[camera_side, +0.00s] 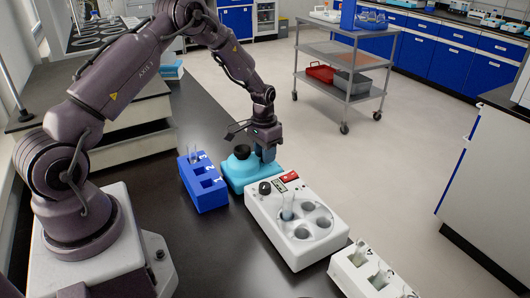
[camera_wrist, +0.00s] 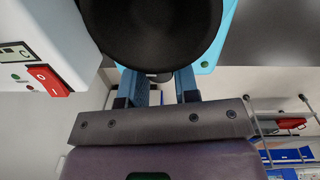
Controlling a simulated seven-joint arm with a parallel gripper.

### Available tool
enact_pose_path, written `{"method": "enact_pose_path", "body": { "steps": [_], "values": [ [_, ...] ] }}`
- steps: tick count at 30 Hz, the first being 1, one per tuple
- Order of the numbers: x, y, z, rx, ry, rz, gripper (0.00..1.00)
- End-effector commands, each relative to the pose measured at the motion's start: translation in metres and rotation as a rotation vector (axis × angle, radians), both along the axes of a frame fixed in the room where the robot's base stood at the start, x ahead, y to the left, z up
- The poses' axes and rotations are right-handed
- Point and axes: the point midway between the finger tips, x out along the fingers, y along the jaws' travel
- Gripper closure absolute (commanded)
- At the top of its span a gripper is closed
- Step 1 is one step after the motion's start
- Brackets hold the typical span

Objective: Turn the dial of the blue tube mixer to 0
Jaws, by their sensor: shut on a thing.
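The blue tube mixer (camera_side: 236,177) is a light-blue device with a black cup (camera_side: 242,152) on top, standing on the dark bench. My gripper (camera_side: 268,158) points down at the mixer's right end. In the wrist view the black cup (camera_wrist: 150,25) fills the top middle, with a piece of the mixer's light-blue body (camera_wrist: 207,62) beside it. The fingers reach under the cup's edge, shut on the small dark dial (camera_wrist: 159,77) between them. The dial's marks and setting are hidden.
A blue numbered tube rack (camera_side: 205,190) stands left of the mixer. A white centrifuge-like device (camera_side: 262,215) with a red switch (camera_side: 290,177) and a tube stands close at its right front. A white rack (camera_side: 350,272) is nearer. Open floor lies beyond the bench.

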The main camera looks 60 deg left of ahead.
Motion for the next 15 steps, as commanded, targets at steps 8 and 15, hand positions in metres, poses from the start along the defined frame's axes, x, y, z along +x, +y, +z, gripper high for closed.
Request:
{"method": "enact_pose_path", "body": {
  "steps": [8, 15],
  "values": [
    [0.0003, -0.0003, 0.0010, -0.001, -0.001, 0.097, 0.95],
    [0.0003, -0.0003, 0.0010, -0.001, -0.001, 0.097, 0.48]
  ]
}}
